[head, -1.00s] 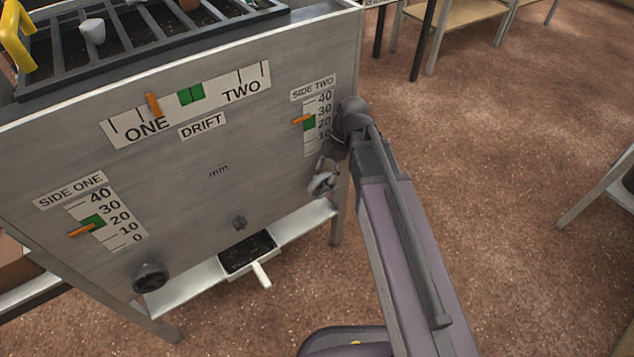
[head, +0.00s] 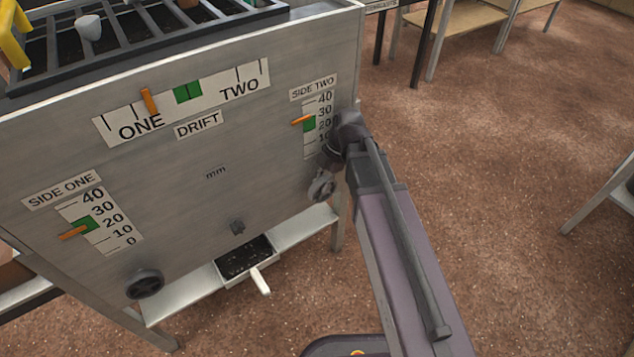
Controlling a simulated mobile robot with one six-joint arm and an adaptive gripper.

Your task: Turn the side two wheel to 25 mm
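The side two scale (head: 318,125) is on the right of the grey panel, marked up to 40, with a green band. Its orange pointer (head: 302,120) is at the green band, a little above the 20 mark; the exact reading is too small to tell. My gripper (head: 328,168) is at the wheel, seen from behind and partly hidden by my own wrist. I cannot tell whether its fingers touch the wheel or whether they are open.
The side one scale (head: 97,222) and black side one wheel (head: 145,284) are at the left. The drift scale (head: 184,100) has its orange pointer left of the green band. A small tray (head: 246,262) sits on the shelf below.

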